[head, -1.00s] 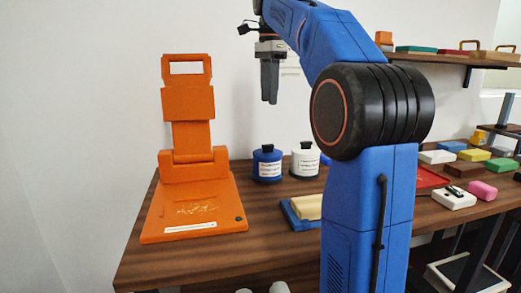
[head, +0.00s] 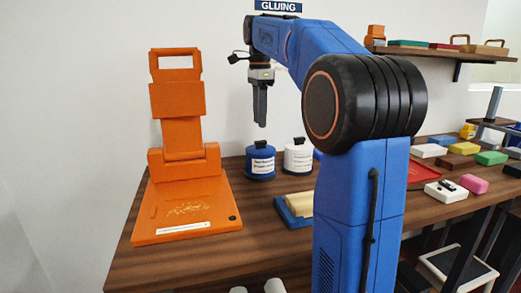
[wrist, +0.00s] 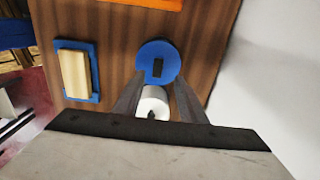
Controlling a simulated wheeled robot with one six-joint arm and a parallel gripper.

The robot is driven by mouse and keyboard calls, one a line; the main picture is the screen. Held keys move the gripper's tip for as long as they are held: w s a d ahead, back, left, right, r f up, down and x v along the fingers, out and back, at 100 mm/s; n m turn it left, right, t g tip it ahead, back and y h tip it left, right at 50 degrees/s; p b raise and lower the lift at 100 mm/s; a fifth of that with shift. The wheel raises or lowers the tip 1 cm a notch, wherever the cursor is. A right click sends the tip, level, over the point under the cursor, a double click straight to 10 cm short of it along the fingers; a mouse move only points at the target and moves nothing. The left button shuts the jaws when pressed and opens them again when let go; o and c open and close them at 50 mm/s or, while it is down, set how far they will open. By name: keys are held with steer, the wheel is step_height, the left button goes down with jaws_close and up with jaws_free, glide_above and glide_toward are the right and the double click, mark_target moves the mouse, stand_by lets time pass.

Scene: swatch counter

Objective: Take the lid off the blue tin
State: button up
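The blue tin (head: 261,164) with a white label stands on the wooden counter, its blue lid topped by a black knob (head: 260,143). In the wrist view the round blue lid (wrist: 146,50) is seen from above with its dark knob (wrist: 158,67). My gripper (head: 261,125) points down above the tin, with a small gap between fingertips and knob. In the wrist view its two fingers (wrist: 160,78) are spread apart and empty, their tips near the lid's edge.
A white tin (head: 298,159) with a black knob stands close to the right of the blue tin. An orange stand (head: 184,200) is to the left. A blue tray with a cream block (head: 299,202) lies in front. Coloured blocks (head: 456,162) lie farther right.

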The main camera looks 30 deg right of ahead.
mark_target(261, 141)
steer(key=shift+s+f, duration=0.15)
steer(key=shift+f, duration=1.55)
steer(key=shift+s+f, duration=0.1)
steer(key=shift+f, duration=1.6)
jaws_close()
